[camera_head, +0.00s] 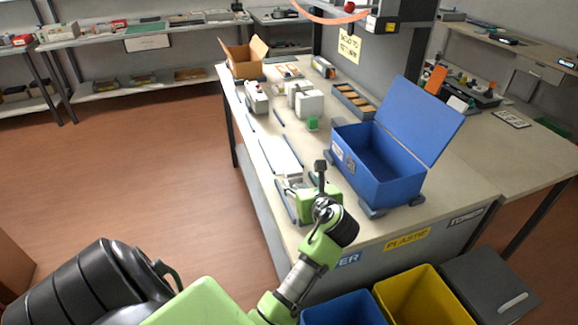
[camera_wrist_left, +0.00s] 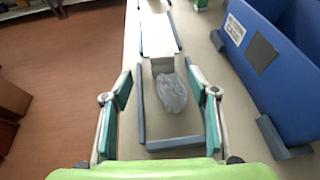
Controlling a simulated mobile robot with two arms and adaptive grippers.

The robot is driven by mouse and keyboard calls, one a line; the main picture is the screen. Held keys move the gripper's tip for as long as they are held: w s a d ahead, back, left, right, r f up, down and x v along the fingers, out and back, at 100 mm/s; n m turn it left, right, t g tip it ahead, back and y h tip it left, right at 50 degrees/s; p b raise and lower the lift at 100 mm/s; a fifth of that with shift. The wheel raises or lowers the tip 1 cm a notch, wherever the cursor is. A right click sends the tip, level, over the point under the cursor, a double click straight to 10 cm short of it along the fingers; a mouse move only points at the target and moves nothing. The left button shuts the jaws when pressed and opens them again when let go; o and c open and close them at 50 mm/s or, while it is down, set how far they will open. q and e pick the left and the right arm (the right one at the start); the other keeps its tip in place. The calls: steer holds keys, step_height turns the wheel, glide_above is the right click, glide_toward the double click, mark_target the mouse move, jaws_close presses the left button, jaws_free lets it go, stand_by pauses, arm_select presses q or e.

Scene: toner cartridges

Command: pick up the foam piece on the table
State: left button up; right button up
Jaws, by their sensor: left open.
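My left gripper (camera_head: 303,186) is low over the front part of the workbench (camera_head: 362,222). In the left wrist view the gripper (camera_wrist_left: 161,80) is open, with its two green-padded fingers wide apart. Nothing is held. In the head view the arm and gripper largely hide this spot. My right gripper is not in view.
A blue open-lidded box (camera_head: 375,160) stands just right of the gripper. Grey strips (camera_wrist_left: 175,143) frame the spot on the bench. A long white panel (camera_head: 281,155) lies beyond. White machines (camera_head: 304,100) and a cardboard box (camera_head: 243,66) stand farther back. Blue and yellow bins (camera_head: 425,298) stand below the front edge.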

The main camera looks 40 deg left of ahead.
mark_target(294, 170)
arm_select(q)
steer(key=x, duration=0.7)
steer(key=shift+w+a, duration=0.25)
steer(key=shift+a, duration=0.1)
steer(key=shift+x, duration=2.95)
steer(key=shift+w+d, duration=0.1)
steer(key=c, duration=0.8)
